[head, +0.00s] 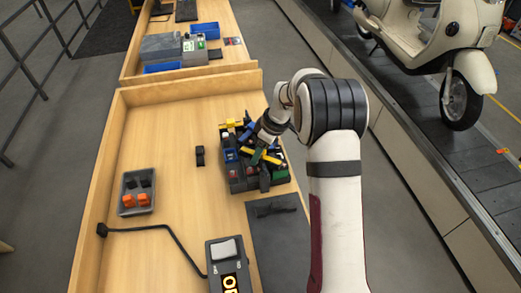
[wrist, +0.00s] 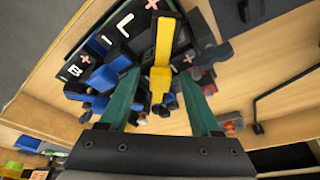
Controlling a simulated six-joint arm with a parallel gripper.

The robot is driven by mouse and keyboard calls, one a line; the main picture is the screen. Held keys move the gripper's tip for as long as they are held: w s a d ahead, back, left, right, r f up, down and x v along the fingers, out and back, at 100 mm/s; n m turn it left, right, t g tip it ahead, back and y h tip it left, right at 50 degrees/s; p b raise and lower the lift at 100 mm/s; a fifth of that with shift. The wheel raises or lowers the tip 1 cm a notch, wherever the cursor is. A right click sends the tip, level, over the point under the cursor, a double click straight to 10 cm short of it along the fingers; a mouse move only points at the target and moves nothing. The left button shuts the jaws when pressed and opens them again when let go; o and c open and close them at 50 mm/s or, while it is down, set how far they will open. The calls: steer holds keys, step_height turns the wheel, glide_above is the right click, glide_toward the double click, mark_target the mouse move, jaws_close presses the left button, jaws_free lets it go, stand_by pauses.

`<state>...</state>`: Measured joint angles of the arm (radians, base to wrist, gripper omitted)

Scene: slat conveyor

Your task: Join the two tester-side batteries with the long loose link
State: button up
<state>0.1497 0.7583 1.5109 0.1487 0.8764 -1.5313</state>
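The batteries stand as a dark block (head: 237,185) near the bench's right edge in the head view, with blue, yellow and red parts on top. In the wrist view, black battery tops (wrist: 120,30) carry white letters and pink plus marks. A long yellow bar (wrist: 163,50), perhaps the link, runs between my gripper's fingers. I cannot tell whether it touches the batteries. My gripper (wrist: 160,82) has two green fingers spread apart, with gaps on both sides of the bar. In the head view my gripper (head: 262,155) is over the block, partly hiding it.
A tester (head: 222,272) with a lit display stands at the front, its black cable crossing the bench. A grey bin (head: 128,210) holds orange and black parts. A small black piece (head: 200,156) lies left of the block. A dark mat (head: 285,240) lies in front.

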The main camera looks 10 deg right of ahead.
steer(key=v, duration=1.5)
steer(key=shift+r, duration=0.4)
steer(key=shift+s, duration=0.1)
steer(key=s+a+r+m+g, duration=0.1)
steer(key=s+a+r+m, duration=0.15)
steer(key=s, duration=0.35)
steer(key=s+a+r+m, duration=0.1)
steer(key=s+a+m, duration=0.25)
steer(key=s, duration=0.35)
steer(key=s+a+f+m, duration=0.1)
steer(key=s+m, duration=0.4)
steer(key=s, duration=0.5)
steer(key=s+a+f+m+g, duration=0.1)
steer(key=s+f+m, duration=0.3)
steer(key=s, duration=0.7)
steer(key=shift+a+f+m+h, duration=0.15)
steer(key=shift+a+m+h, duration=0.15)
steer(key=shift+m+h, duration=0.1)
